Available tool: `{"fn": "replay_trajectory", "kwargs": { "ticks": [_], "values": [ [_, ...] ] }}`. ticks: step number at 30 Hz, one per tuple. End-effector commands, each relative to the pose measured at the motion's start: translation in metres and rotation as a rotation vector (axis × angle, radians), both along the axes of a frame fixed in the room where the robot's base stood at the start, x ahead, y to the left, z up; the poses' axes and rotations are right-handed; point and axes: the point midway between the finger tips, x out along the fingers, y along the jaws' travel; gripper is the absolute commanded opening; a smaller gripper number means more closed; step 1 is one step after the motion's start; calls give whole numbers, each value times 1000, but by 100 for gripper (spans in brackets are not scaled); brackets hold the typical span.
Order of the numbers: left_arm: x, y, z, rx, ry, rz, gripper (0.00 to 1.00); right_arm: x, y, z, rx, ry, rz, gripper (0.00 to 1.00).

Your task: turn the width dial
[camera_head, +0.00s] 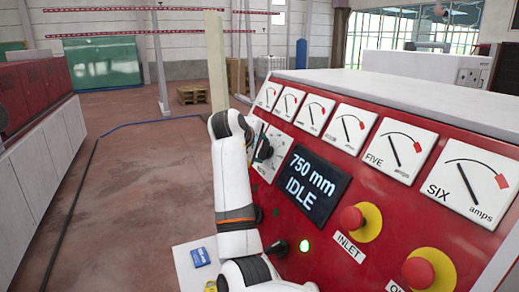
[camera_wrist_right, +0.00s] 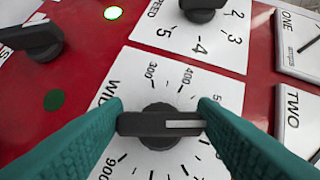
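The width dial (camera_wrist_right: 160,124) is a black bar-shaped knob on a white scale plate (camera_wrist_right: 215,92) in the right wrist view. The white line on its bar points right in that picture. My right gripper (camera_wrist_right: 161,118) has its two teal fingers at the two ends of the bar, and they appear to touch it. Parts of the scale and of its lettering are hidden by the fingers. In the head view my white right arm reaches up to the scale plate (camera_head: 279,146) on the red panel. The display (camera_head: 311,183) reads "750 mm IDLE". My left gripper does not show.
A speed dial (camera_wrist_right: 202,6) is close above in the wrist view, and another black knob (camera_wrist_right: 35,40) is at the left. A row of gauges (camera_head: 350,128) lines the panel top. Red inlet button (camera_head: 352,218) and another red button (camera_head: 418,272) stick out at the right.

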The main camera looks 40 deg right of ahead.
Motion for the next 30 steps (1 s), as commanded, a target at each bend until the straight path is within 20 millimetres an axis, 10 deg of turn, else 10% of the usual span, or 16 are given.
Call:
{"fn": "replay_trajectory", "kwargs": {
  "ticks": [4, 15, 30],
  "values": [
    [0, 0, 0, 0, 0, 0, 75, 0, 0, 1, -1, -1, -1, 75],
    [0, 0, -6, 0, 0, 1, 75, -2, 5, 3, -2, -2, 0, 75],
    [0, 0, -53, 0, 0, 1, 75, -29, 78, 55, -2, -4, 0, 75]
  ]
}}
